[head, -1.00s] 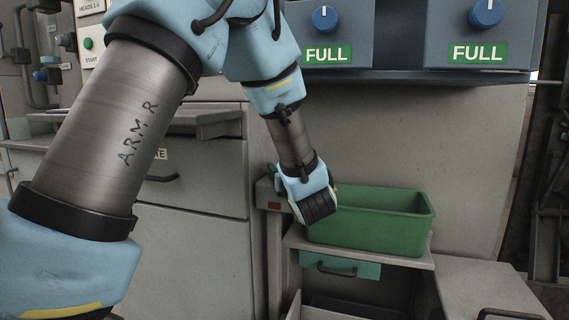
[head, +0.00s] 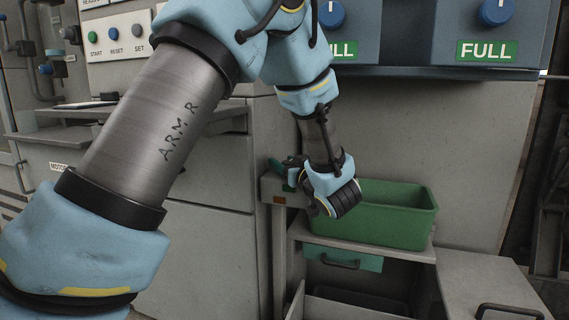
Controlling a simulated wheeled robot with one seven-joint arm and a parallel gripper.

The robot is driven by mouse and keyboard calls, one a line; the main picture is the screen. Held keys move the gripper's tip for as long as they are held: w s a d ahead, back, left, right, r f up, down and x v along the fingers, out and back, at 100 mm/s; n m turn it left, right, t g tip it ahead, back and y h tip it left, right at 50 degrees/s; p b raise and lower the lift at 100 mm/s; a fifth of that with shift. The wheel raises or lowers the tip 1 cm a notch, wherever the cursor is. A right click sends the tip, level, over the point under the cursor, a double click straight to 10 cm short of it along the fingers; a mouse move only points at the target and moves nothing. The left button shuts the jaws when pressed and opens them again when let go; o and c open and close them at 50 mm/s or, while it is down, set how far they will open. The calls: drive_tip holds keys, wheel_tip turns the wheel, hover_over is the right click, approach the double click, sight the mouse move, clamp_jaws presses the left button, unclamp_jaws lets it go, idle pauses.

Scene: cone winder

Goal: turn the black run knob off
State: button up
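No black run knob can be made out for certain. A small dark part with green patches (head: 289,187) shows just left of my wrist, at the top of a grey post; I cannot tell if it is the knob or part of my gripper. My gripper end (head: 335,196) hangs at the end of the blue arm, in front of the left end of the green bin. Its fingers are hidden or too small to make out, so whether it is open or shut does not show.
A green bin (head: 398,218) stands on a grey shelf. Two blue knobs, the left (head: 331,14) and the right (head: 496,11), sit on blue-grey housings above. A START, RESET and SET button panel (head: 126,38) is at upper left. A drawer cabinet (head: 205,255) stands behind my arm.

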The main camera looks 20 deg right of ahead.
drive_tip(key=o, duration=0.4)
drive_tip(key=shift+f+h+b, duration=0.1)
drive_tip(key=shift+h+b, duration=0.2)
drive_tip(key=shift+b, duration=0.1)
